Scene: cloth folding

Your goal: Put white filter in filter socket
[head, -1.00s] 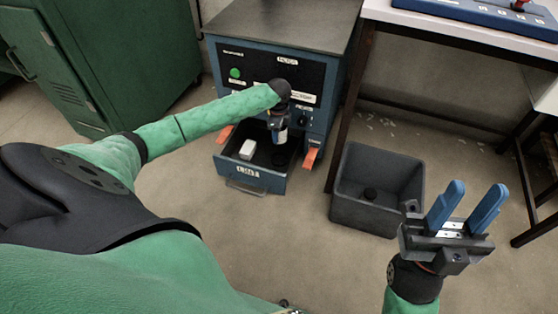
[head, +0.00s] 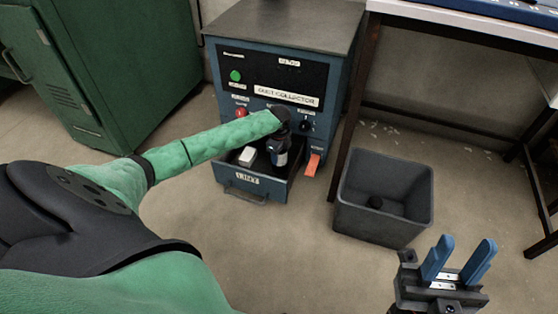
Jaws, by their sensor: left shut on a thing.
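My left gripper (head: 280,158) points down into the open drawer (head: 245,179) of the blue dust collector cabinet (head: 268,72). It is shut on a small pale thing, mostly hidden by the fingers and wrist; I cannot tell for sure that it is the white filter. A white block (head: 247,156) lies in the drawer just left of the gripper. The filter socket is not clear to see; the drawer floor under the gripper is dark and covered. My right gripper (head: 459,258) is open and empty at the lower right, its blue fingers apart and pointing up.
An orange tab (head: 313,165) sticks out beside the drawer. A table (head: 470,25) stands at upper right, a green locker (head: 110,75) at left.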

